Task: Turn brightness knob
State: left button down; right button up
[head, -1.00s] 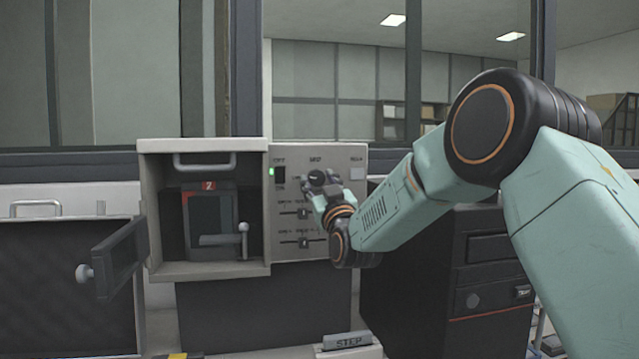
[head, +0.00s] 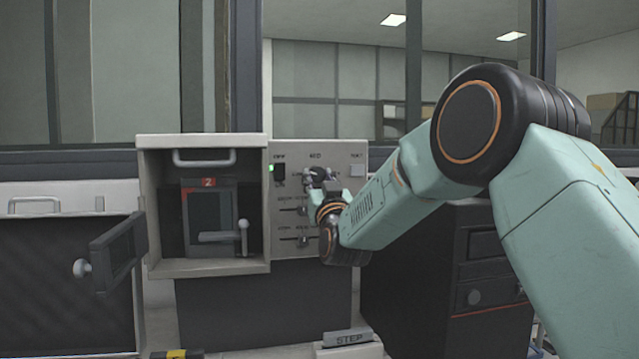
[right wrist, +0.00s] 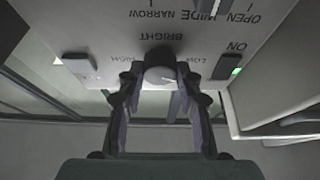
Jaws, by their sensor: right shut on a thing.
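The brightness knob (right wrist: 160,72) is a round grey dial on the pale control panel (head: 340,155), with BRIGHT, HIGH and LOW lettered around it in the right wrist view, where the picture is upside down. My right gripper (right wrist: 158,80) reaches the panel with one finger on each side of the knob and is shut on it. In the head view the right gripper (head: 320,178) covers most of the knob. My left gripper is not in view.
A green light and a dark switch (head: 279,172) sit left of the knob, a pale button (head: 356,171) right, sliders (head: 302,211) below. An open-fronted chamber (head: 157,150) adjoins the panel, its dark door (head: 118,240) swung open. A black cabinet (head: 420,270) stands right.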

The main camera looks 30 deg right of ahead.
jog(key=m+h, duration=0.1)
jog(key=m, duration=0.3)
jog(key=shift+a+f+g+h+b, duration=0.15)
jog(key=shift+f+g+h+b, duration=0.05)
jog(key=shift+g+h+b, duration=0.2)
jog(key=m+h, duration=0.1)
jog(key=m, duration=0.1)
jog(key=m+g+h, duration=0.1)
jog(key=m, duration=0.2)
jog(key=shift+w+a+g, duration=0.1)
jog(key=shift+g, duration=0.2)
jog(key=m+g, duration=0.1)
jog(key=m, duration=0.1)
jog(key=m+h, duration=0.1)
jog(key=m, duration=0.1)
jog(key=shift+a+r+m+g, duration=0.1)
jog(key=shift+r+m+g, duration=0.05)
jog(key=shift+m+g, duration=0.25)
jog(key=shift+m+g+h+p, duration=0.3)
jog(key=shift+m+g+p, duration=0.4)
jog(key=shift+m, duration=1.2)
jog(key=shift+g, duration=0.3)
jog(key=o, duration=0.9)
jog(key=shift+m, duration=0.3)
jog(key=shift+c, duration=0.2)
jog(key=o, duration=0.3)
jog(key=shift+r, duration=0.15)
